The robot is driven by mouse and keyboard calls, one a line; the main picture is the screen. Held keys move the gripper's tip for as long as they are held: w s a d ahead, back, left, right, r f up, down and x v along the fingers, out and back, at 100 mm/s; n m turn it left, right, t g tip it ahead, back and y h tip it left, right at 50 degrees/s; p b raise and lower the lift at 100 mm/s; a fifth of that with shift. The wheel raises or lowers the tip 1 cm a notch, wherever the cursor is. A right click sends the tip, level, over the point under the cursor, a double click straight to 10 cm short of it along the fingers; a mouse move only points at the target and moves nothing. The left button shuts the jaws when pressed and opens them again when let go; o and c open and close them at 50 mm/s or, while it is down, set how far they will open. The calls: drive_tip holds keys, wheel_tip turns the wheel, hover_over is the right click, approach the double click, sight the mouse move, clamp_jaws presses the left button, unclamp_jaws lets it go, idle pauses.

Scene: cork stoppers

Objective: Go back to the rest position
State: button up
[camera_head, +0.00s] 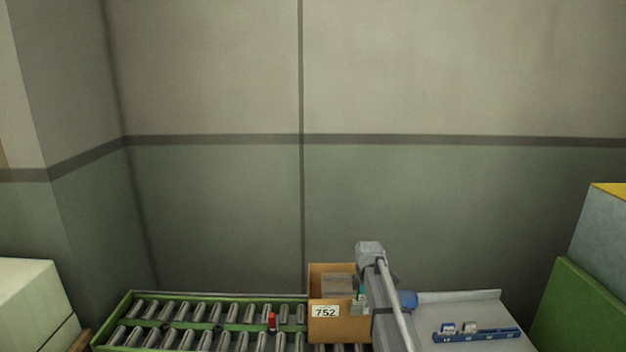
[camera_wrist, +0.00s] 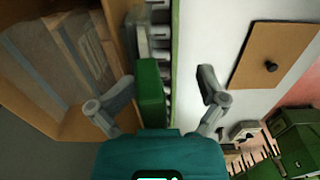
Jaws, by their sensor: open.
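My gripper (camera_wrist: 166,80) shows in the wrist view with its two grey fingers spread wide apart. Nothing is clasped between them. A green bar-like part lies in the picture between the fingers; I cannot tell how far below them it is. In the head view my grey arm stands in front of the right side of an open cardboard box (camera_head: 338,323) labelled 752. My gripper's fingers cannot be made out in that view. The box's inside is partly hidden by the arm.
The box stands on a green-framed roller conveyor (camera_head: 200,325). A small red item (camera_head: 272,321) is on the rollers. Right of the arm is a grey table (camera_head: 455,307) with a blue rack (camera_head: 475,334). A green block (camera_head: 575,310) stands far right, a pale box (camera_head: 35,305) far left.

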wheel_tip(320, 180, up, 10)
drive_tip(key=p, duration=0.9)
drive_tip(key=shift+s+f, duration=0.1)
drive_tip(key=shift+r, duration=0.25)
